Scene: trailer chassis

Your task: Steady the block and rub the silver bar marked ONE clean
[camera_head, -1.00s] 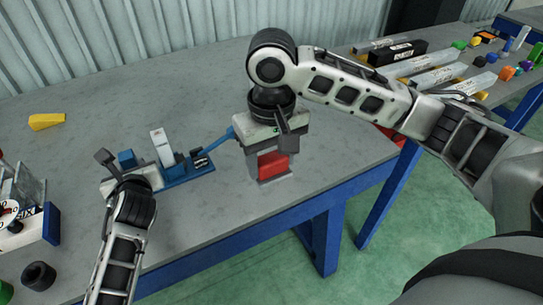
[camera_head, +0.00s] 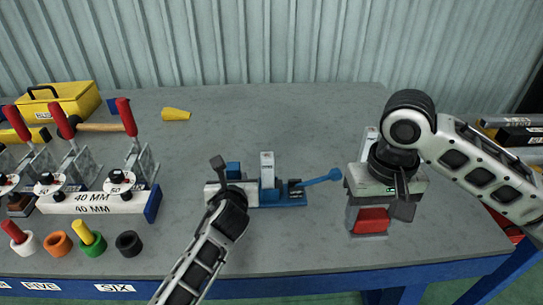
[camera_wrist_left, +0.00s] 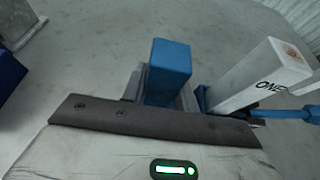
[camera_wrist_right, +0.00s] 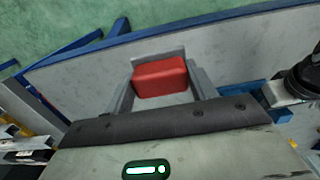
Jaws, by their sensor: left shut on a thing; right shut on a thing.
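The silver bar marked ONE (camera_head: 267,164) stands upright in a blue fixture (camera_head: 291,199) on the grey table. In the left wrist view the bar (camera_wrist_left: 258,80) shows its ONE lettering and a brownish spot at its top end. My left gripper (camera_head: 230,174) is shut on a blue block (camera_wrist_left: 168,70) at the left part of the fixture, beside the bar. My right gripper (camera_head: 376,214) is shut on a red pad (camera_head: 372,221), right of the fixture near the table's front edge. The pad also shows between the fingers in the right wrist view (camera_wrist_right: 160,77).
A blue lever (camera_head: 320,179) sticks out from the fixture towards my right gripper. Coloured rings (camera_head: 57,243) lie in front. The table's back middle is clear.

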